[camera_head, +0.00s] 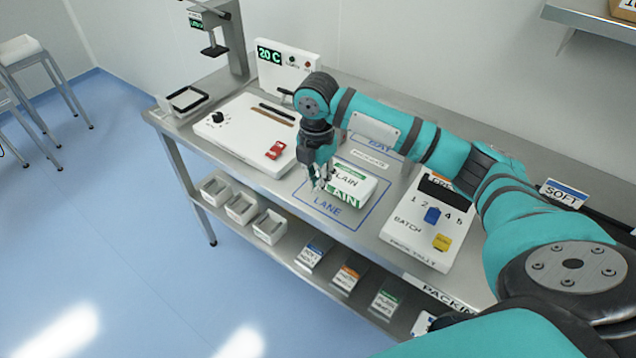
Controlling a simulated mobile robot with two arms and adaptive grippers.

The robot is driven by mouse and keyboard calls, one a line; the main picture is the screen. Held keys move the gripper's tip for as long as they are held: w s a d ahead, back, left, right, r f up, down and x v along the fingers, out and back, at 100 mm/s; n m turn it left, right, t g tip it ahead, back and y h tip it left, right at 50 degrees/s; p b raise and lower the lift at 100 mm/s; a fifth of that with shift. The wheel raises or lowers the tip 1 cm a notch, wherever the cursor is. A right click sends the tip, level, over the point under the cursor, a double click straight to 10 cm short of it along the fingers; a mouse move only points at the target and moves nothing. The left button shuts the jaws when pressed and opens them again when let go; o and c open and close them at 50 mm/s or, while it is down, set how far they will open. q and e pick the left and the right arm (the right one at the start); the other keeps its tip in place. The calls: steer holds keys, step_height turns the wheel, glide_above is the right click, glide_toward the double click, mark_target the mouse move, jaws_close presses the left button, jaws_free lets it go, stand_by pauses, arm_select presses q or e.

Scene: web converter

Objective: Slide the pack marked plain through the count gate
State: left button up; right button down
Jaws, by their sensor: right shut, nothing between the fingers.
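The pack marked PLAIN (360,182) is a white block with green lettering. It lies flat inside the blue LANE outline (327,210) on the steel bench. My right gripper (321,186) is shut and empty. It points down at the left end of the pack, very close to it; I cannot tell whether they touch. My right arm reaches across behind the pack and hides part of the bench there. A BAY marking (380,146) shows partly behind the arm. I cannot make out a count gate for certain. My left gripper is out of view.
A white BATCH board (408,238) with blue and yellow pieces stands right of the lane. A white control panel (243,135) with a red switch is to the left. Small bins (241,208) and several packs sit on the lower shelf. A SOFT sign (563,194) is far right.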

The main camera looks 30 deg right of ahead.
mark_target(326, 202)
step_height(326, 202, down, 9)
steer(key=shift+r+p, duration=0.1)
steer(key=shift+p, duration=0.85)
steer(key=shift+w+d+r+p, duration=0.1)
steer(key=shift+w+d+p, duration=0.2)
steer(key=shift+d, duration=0.3)
steer(key=shift+w+d+r+p, duration=0.1)
steer(key=shift+w+d+p, duration=0.15)
steer(key=shift+d, duration=0.35)
steer(key=shift+w+d+f, duration=0.15)
steer(key=shift+w+d, duration=0.1)
steer(key=shift+d, duration=0.4)
